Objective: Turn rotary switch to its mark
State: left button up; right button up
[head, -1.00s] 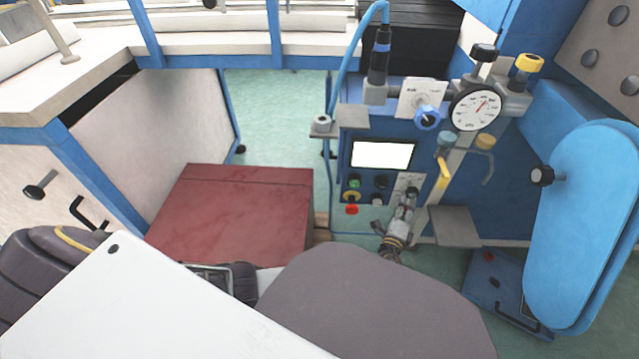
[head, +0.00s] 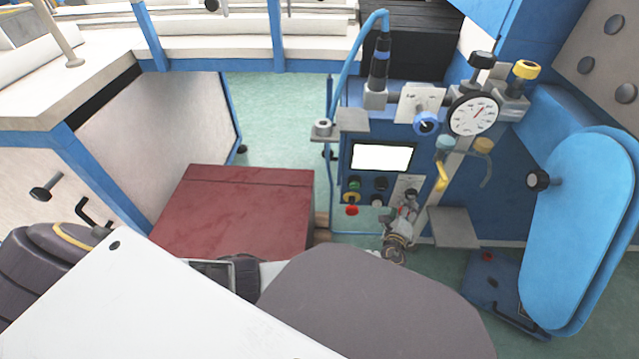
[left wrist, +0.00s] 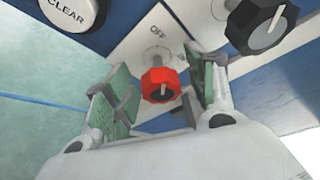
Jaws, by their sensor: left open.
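My left gripper (left wrist: 166,92) is open, with one finger on each side of the red knob and visible gaps between. In the head view my left gripper (head: 408,205) is in front of the small white plate (head: 403,184) on the blue panel and hides the knob. My right gripper is not in view.
A black knob (left wrist: 262,25) and a white CLEAR button (left wrist: 72,8) sit close to the gripper. The panel also carries a lit screen (head: 381,157), a red button (head: 351,210) and a gauge (head: 473,116). A grey shelf (head: 455,228) juts out at right.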

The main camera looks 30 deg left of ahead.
pick_arm(q)
jog(key=shift+r+m+g+y+p, duration=0.15)
jog(key=shift+m+g+y+p, duration=0.5)
jog(key=shift+m+p, duration=1.15)
jog(key=shift+m+g+y+p, duration=0.25)
jog(key=shift+m+g+p, duration=0.15)
jog(key=shift+p, duration=0.6)
jog(key=shift+d+m, duration=0.1)
jog(key=shift+m, duration=0.2)
jog(key=shift+m+g+y+p, duration=0.25)
jog(key=shift+m+y+p, duration=0.15)
jog(key=shift+m+y, duration=0.25)
jog(key=shift+m+g+y, duration=0.3)
jog(key=shift+m+y, duration=0.15)
jog(key=shift+m, duration=0.5)
jog(key=shift+m+b, duration=0.3)
jog(key=shift+b, duration=0.05)
jog(key=shift+y, duration=0.3)
